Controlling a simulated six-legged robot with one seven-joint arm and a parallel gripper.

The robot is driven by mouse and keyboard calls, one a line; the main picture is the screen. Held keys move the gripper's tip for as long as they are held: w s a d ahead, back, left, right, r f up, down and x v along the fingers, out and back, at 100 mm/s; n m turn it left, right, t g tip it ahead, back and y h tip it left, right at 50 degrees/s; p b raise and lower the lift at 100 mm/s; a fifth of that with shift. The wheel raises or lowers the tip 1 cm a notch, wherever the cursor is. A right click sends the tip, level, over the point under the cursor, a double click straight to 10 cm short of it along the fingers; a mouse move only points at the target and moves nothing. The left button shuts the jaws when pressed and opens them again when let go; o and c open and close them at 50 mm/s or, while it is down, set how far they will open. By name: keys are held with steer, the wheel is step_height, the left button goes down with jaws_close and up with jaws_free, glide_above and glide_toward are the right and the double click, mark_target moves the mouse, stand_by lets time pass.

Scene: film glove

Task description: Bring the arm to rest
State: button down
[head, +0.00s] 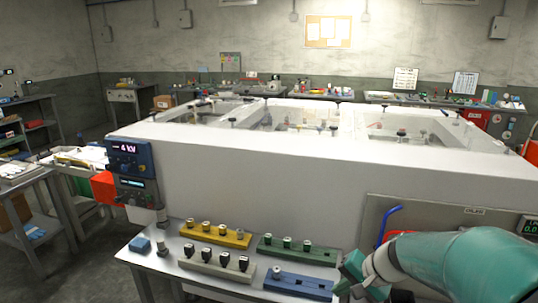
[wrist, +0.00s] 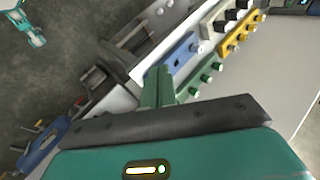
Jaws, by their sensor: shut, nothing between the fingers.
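My arm (head: 465,265) is teal and reaches in from the lower right of the head view. My gripper (head: 350,274) is at its left end, by the right end of the small metal table. In the wrist view, the green fingers of my gripper (wrist: 158,86) are together and hold nothing. They appear in front of the near end of the blue rack (wrist: 178,58) and the green rack (wrist: 200,80). I cannot tell how high the fingers are above the table.
The metal table (head: 160,268) bears a yellow rack (head: 228,238), a white rack (head: 205,264), the green and blue racks and a blue block (head: 139,244). A large white tank (head: 270,165) stands behind. A blue handle (head: 388,222) rises near my arm.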

steer(key=s+a+r+n+h, duration=0.1)
steer(key=s+r+n+h, duration=0.1)
steer(key=s+r, duration=0.3)
steer(key=s+r+n+t+h, duration=0.1)
steer(key=s+r+n+h, duration=0.2)
steer(key=s, duration=1)
steer(key=shift+s+a+r+n+h, duration=0.3)
steer(key=shift+a+r+n, duration=0.1)
steer(key=shift+r+n, duration=0.55)
steer(key=shift+d, duration=0.15)
